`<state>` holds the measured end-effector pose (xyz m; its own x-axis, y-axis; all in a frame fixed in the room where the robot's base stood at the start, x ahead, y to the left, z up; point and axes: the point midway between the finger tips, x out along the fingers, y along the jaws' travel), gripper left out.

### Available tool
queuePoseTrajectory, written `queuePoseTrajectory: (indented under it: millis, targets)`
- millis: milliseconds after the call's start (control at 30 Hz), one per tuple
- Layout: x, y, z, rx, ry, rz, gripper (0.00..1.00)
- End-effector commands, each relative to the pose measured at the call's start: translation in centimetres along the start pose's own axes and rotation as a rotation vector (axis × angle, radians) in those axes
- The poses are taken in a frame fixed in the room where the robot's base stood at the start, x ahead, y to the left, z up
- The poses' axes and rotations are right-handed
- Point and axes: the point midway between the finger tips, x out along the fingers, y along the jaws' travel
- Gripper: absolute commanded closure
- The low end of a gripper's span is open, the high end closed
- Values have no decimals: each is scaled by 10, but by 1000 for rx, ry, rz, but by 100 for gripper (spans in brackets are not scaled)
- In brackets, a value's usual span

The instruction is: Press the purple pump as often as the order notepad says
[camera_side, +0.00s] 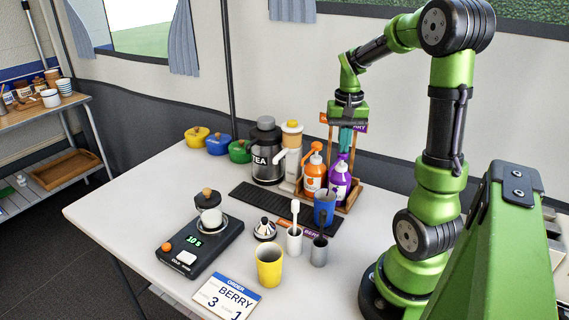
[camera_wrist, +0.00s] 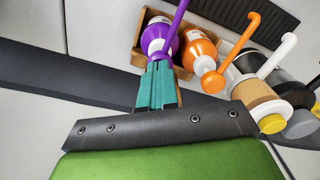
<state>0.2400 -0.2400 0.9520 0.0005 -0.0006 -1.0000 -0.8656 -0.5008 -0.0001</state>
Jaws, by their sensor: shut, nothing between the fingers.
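The order notepad (camera_side: 227,298) lies at the table's front edge and reads "ORDER BERRY" with the digits 3 and 1 below. The purple pump bottle (camera_side: 339,187) stands upright in a wooden rack, right of the orange pump bottle (camera_side: 314,174). In the wrist view the purple pump bottle (camera_wrist: 153,38) sits just beyond my fingertips, its long purple spout pointing up in the picture. My gripper (camera_side: 346,150) points down with its teal fingers shut and empty, directly above the purple pump head. In the wrist view my gripper (camera_wrist: 158,68) overlaps the pump head; I cannot tell whether they touch.
A blue cup (camera_side: 324,208), a yellow cup (camera_side: 269,267) and a scale (camera_side: 200,249) bearing a small jar stand in front. A tea container (camera_side: 266,153) and a white-spouted dispenser (camera_side: 291,150) stand left of the rack.

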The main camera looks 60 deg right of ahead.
Motion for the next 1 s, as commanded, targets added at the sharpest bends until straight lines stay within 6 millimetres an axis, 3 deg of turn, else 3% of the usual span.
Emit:
queuePoseTrajectory:
  millis: [467, 1000]
  targets:
    - [10, 0, 0, 0, -3, 1, 100]
    - [-18, 0, 0, 0, 0, 1, 100]
